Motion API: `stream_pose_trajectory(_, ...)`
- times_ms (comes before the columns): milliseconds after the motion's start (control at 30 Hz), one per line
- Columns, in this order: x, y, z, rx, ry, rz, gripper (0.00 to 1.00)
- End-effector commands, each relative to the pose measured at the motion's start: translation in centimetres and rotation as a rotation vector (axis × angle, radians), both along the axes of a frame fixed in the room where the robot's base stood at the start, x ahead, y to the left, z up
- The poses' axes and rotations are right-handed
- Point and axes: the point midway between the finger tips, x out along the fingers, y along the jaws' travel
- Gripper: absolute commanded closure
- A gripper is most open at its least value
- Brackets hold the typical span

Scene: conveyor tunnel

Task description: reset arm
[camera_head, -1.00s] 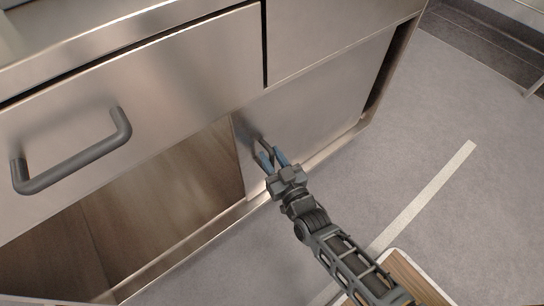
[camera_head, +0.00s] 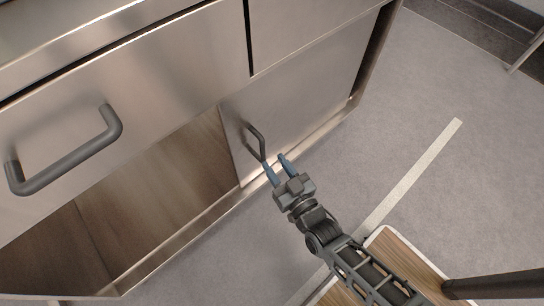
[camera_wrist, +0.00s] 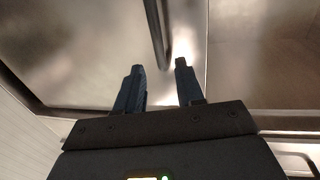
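My gripper (camera_head: 278,168) is open, with its two blue fingers apart and nothing between them in the head view. It is just in front of a metal sliding door (camera_head: 300,95) with a dark bar handle (camera_head: 256,142). The left fingertip is close to the handle's lower end; I cannot tell whether they touch. In the wrist view, the open gripper (camera_wrist: 158,75) faces the metal panel, and the handle (camera_wrist: 156,30) stands ahead of and between the fingertips.
A metal drawer (camera_head: 150,85) with a thick grey handle (camera_head: 65,160) is at the left. An open wood-lined compartment (camera_head: 150,200) lies below it. Grey floor (camera_head: 400,110) with a pale strip (camera_head: 410,175) is free at the right. A wooden-topped surface (camera_head: 400,255) is beside my arm.

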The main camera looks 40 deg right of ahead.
Motion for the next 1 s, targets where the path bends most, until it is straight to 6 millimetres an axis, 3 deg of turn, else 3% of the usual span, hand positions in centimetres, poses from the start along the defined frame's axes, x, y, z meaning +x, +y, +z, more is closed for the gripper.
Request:
stream_pose_trajectory(500, 0.0, 0.0, 0.0, 0.000, 0.000, 0.000, 0.63)
stream_pose_trajectory(633, -0.9, 0.3, 0.2, 0.004, 0.005, 0.004, 0.63)
stream_pose_trajectory(767, -4.1, 1.3, 1.2, 0.018, 0.028, 0.023, 0.63)
stream_pose_trajectory(1000, -12.8, 3.1, 5.9, 0.042, 0.097, 0.075, 0.63)
